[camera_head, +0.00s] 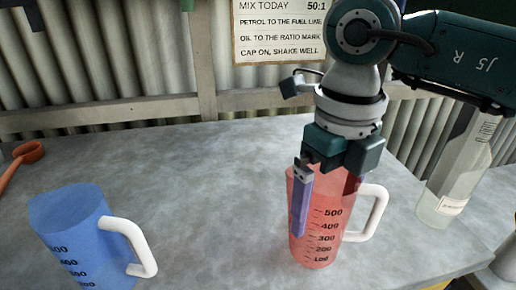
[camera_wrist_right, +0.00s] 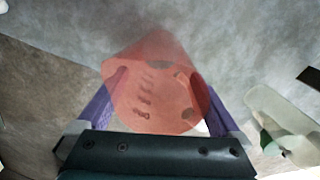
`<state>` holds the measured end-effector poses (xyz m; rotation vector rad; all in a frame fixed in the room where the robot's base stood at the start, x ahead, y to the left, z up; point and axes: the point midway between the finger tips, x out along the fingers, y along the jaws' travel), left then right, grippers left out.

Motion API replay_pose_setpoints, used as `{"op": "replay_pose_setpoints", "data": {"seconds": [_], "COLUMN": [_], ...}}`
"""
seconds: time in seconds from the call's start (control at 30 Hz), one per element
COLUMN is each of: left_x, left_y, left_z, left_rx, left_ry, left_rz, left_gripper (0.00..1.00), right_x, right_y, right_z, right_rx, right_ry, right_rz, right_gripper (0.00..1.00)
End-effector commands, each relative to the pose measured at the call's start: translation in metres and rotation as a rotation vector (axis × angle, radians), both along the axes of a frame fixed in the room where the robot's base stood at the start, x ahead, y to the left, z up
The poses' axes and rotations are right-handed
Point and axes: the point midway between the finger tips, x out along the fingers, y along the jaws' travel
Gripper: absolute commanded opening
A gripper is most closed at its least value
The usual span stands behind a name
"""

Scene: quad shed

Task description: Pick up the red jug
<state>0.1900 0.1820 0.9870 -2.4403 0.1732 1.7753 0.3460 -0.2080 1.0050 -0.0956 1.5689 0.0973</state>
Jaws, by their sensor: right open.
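The red jug (camera_head: 316,240) stands upright on the grey bench, right of centre in the head view. It is see-through, with black measuring marks and a white handle on its right side. My right gripper (camera_head: 324,205) points down at it from above, open, with one purple finger in front of the jug's near left side. In the right wrist view the red jug (camera_wrist_right: 155,85) lies between the two purple fingers, one on each side. I cannot tell whether either finger touches it. My left gripper is out of view.
A blue jug (camera_head: 72,235) with a white handle stands at the left front. A clear bottle (camera_head: 452,180) stands to the right of the red jug. An orange tool (camera_head: 26,154) lies at the far left. The bench (camera_head: 190,180) between the jugs is clear.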

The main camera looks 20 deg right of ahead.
Motion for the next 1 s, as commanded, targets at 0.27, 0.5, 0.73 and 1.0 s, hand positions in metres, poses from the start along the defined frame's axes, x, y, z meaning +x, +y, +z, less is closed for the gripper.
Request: {"op": "replay_pose_setpoints", "data": {"seconds": [0.27,0.5,0.73,1.0], "left_x": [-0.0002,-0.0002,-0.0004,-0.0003], "left_y": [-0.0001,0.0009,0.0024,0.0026], "left_z": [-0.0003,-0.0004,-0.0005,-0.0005], "left_rx": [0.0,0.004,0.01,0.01], "left_ry": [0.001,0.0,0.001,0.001], "left_rz": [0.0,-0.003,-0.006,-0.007], "left_gripper": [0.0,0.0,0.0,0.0], "right_x": [-0.0002,-0.0002,-0.0001,0.0], "right_y": [-0.0004,-0.0004,-0.0004,-0.0004], "right_z": [-0.0141,-0.0137,-0.0135,-0.0133], "right_rx": [-0.001,-0.001,-0.001,-0.001], "right_ry": [-0.001,-0.001,-0.001,-0.001], "right_rz": [0.0,0.0,0.0,0.0], "right_gripper": [1.0,0.83,0.57,0.34]}}
